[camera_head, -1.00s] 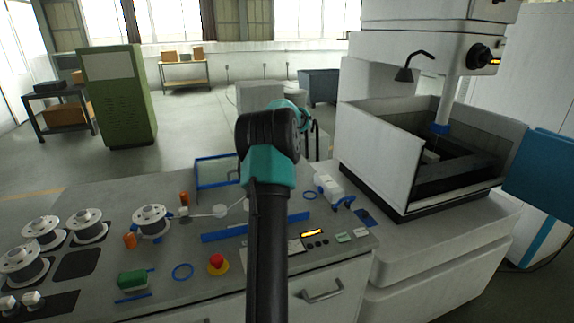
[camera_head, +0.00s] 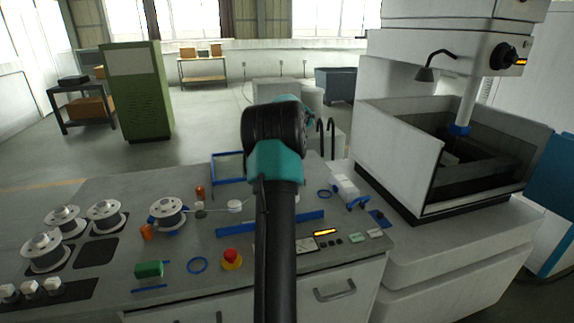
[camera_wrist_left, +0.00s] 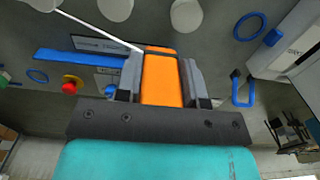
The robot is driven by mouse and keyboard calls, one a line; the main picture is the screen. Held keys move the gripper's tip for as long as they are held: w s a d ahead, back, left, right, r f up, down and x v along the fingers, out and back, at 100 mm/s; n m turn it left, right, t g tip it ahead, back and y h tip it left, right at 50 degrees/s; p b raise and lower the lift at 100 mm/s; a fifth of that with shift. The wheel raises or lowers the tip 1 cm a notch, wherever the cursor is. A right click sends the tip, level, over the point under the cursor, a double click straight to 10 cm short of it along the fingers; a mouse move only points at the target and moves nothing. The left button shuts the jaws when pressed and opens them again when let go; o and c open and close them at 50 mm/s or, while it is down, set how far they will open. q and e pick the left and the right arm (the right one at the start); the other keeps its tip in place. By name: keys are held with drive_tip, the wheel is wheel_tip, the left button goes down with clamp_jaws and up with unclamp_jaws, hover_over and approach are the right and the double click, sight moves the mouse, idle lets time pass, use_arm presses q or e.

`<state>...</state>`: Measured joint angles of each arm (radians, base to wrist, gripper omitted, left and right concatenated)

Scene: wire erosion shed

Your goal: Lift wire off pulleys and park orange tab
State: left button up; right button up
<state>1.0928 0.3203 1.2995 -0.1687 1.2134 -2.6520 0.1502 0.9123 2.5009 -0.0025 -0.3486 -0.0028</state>
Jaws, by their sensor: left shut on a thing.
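The orange tab (camera_wrist_left: 162,85) is between the fingers of my left gripper (camera_wrist_left: 162,62) in the left wrist view, which is shut on it. A thin white wire (camera_wrist_left: 100,30) runs from the tab's upper left end toward the top left. White round pulleys (camera_wrist_left: 187,15) show at the top of that view, and one pulley (camera_head: 235,206) shows on the bench in the head view. Whether the wire touches them cannot be told. In the head view my arm hides the gripper and tab. My right gripper is not in view.
A wire spool (camera_head: 168,212), orange posts (camera_head: 146,231), a red stop button (camera_head: 231,257) and a blue bar (camera_head: 305,219) are on the bench. A blue hook (camera_wrist_left: 243,88) shows right of the gripper. The open machine tank (camera_head: 400,150) stands at the right.

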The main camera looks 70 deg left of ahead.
use_arm(q)
drive_tip(key=s, duration=0.9)
drive_tip(key=shift+s+a, duration=0.1)
drive_tip(key=shift+s, duration=0.05)
idle(0.4)
